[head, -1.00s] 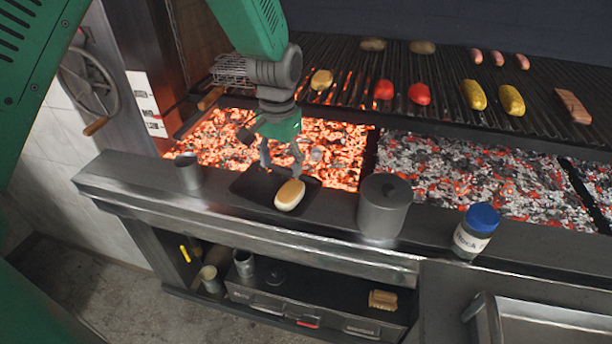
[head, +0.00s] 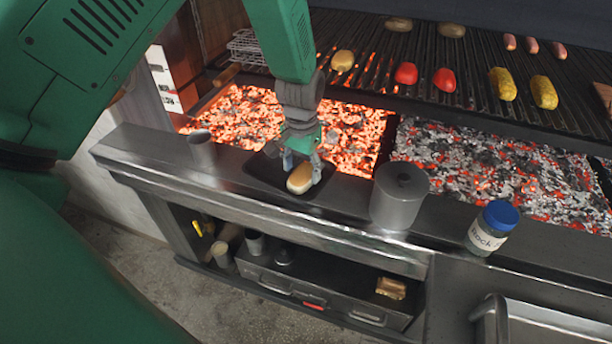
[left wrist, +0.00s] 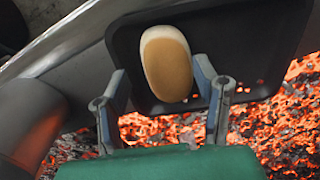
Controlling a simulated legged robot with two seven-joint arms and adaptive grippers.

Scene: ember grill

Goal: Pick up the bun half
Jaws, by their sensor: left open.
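The bun half (head: 300,178) lies on a dark tray (head: 262,178) on the grill's front ledge. It has a tan top and a pale edge. In the left wrist view the bun half (left wrist: 166,64) sits on the black tray (left wrist: 228,45), ahead of the fingertips and roughly between their lines. My left gripper (head: 302,168) is open, its fingers pointing down on either side of the bun's back end. In the left wrist view the left gripper (left wrist: 162,85) has its fingers spread, with nothing between them gripped. My right gripper is not in view.
A metal cup (head: 203,150) stands left of the tray. Glowing coals (head: 240,118) lie behind the ledge. Sausages, corn and tomatoes lie on the grate (head: 430,50).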

